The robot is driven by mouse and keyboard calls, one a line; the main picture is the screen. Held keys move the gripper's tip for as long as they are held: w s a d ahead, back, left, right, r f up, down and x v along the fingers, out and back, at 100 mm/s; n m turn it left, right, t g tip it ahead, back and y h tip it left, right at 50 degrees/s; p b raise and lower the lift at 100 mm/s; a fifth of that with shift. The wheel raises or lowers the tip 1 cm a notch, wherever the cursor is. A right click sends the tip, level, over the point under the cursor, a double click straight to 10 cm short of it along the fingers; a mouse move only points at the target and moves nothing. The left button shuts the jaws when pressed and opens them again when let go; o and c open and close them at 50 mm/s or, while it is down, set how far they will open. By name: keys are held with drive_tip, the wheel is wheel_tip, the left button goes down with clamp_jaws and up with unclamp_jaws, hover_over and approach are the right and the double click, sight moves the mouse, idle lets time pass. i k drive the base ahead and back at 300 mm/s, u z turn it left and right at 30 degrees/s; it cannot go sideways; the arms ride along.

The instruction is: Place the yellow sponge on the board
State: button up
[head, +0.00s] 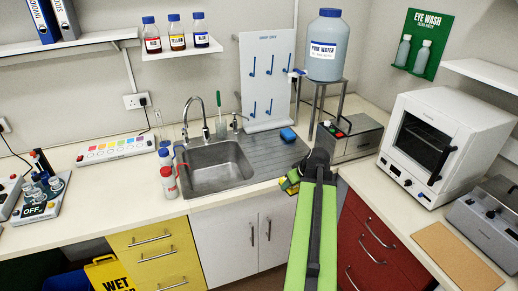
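The yellow sponge (284,184), with some green on it, shows at the front edge of the counter, just right of the sink. My gripper (293,178) is at the sponge and appears shut on it; my own arm partly covers the fingers. A tan flat board (452,258) lies bare on the right counter, in front of the white oven. A grey ribbed draining board (262,148) lies right of the sink, with a blue sponge (288,134) at its back right.
The sink (218,167) with its tap is left of my gripper. A white pegboard (267,80) stands behind it. A grey box device (350,136) under the water-bottle stand, the white oven (430,145) and a grey bath (488,220) crowd the right side.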

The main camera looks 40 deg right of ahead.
sight(276, 149)
drive_tip(key=u, duration=0.25)
drive_tip(key=i, duration=1)
drive_tip(key=z, duration=0.3)
